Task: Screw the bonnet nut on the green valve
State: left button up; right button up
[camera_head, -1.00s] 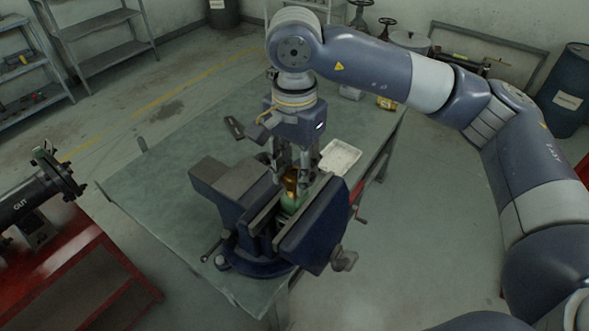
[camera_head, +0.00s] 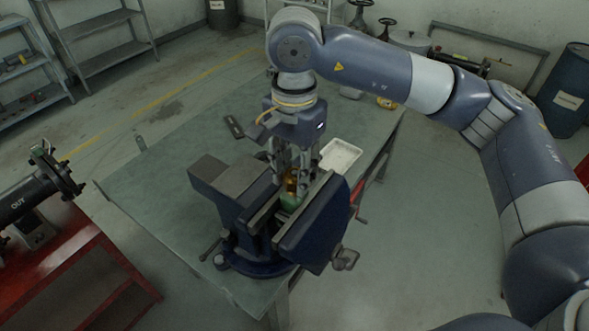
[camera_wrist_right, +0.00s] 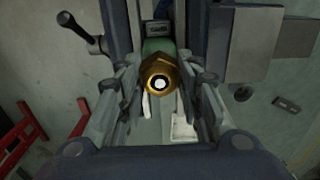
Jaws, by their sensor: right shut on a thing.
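The green valve (camera_head: 289,201) sits between the jaws of a dark blue bench vise (camera_head: 315,225) on the table. The brass bonnet nut (camera_head: 291,182) is at the top of the valve. In the right wrist view the nut (camera_wrist_right: 160,84) is a brass hexagon with a pale round centre, and part of the green valve (camera_wrist_right: 158,46) shows behind it. My right gripper (camera_head: 290,180) points down from above, its fingers shut on the nut at both sides. Whether the nut's thread is engaged is hidden. My left gripper is not in view.
A white tray (camera_head: 340,156) lies on the green-topped table (camera_head: 150,190) behind the vise. A red stand with a dark pipe (camera_head: 30,195) is at the left. The table's left part is mostly clear.

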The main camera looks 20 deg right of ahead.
jog(key=shift+f+b, duration=0.6)
jog(key=shift+b, duration=0.45)
dwell(1.2)
dwell(0.3)
jog(key=o, duration=1.2)
jog(key=shift+r, duration=0.1)
jog(key=shift+r+p, duration=1.75)
jog(key=shift+r, duration=1.7)
